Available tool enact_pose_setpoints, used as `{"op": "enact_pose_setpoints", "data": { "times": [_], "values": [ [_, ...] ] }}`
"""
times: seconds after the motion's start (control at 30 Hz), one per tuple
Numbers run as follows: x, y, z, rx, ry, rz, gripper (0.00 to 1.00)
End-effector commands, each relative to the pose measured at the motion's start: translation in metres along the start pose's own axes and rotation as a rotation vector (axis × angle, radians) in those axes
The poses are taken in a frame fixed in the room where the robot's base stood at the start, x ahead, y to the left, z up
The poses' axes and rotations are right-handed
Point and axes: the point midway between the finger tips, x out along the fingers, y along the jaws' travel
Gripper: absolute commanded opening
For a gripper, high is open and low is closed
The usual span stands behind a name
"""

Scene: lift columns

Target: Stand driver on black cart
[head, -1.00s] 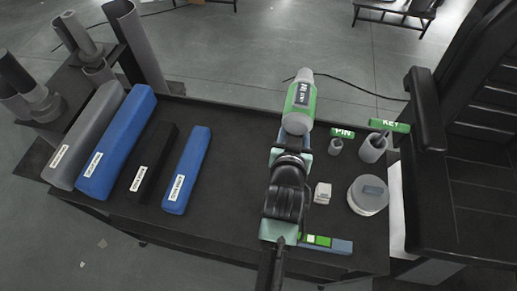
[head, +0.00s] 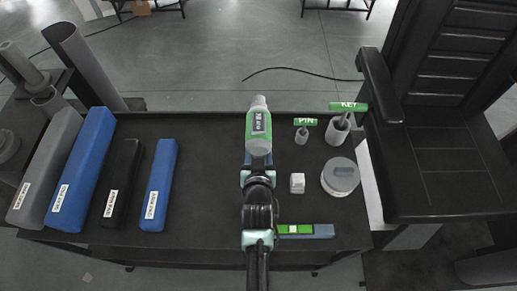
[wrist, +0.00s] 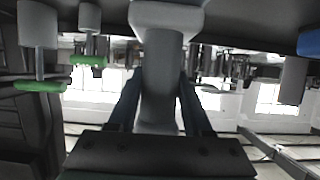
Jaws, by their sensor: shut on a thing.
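The driver (head: 259,136) is green and grey with a dark label and a pale rounded end. It points away from me above the black cart (head: 210,185). My gripper (head: 258,165) is shut on it. In the wrist view the driver's pale grey shaft (wrist: 160,75) runs between the two dark fingers of my gripper (wrist: 161,100). The driver's near part is hidden by the gripper in the head view. I cannot tell its exact height above the cart top.
Blue, black and grey bars (head: 159,185) lie on the cart's left side. A pin (head: 302,134) and a key (head: 339,129) with green tags, a round grey can (head: 340,178) and a small white block (head: 297,183) stand at right. A dark chair-like structure (head: 440,150) is beyond the right edge.

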Motion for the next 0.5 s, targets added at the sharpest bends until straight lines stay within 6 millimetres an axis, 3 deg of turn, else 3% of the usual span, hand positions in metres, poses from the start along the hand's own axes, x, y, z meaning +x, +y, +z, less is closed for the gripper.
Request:
{"op": "enact_pose_setpoints", "data": {
  "times": [0.03,0.33,0.37,0.5],
  "values": [
    [0.0004,0.0000,-0.0066,0.000,0.015,0.000,0.00],
    [0.0021,0.0000,-0.0025,0.000,0.014,0.000,0.00],
    [0.0012,0.0000,0.0017,0.000,0.002,0.000,0.55],
    [0.0010,0.0000,0.0016,0.000,0.001,0.000,0.80]
  ]
}}
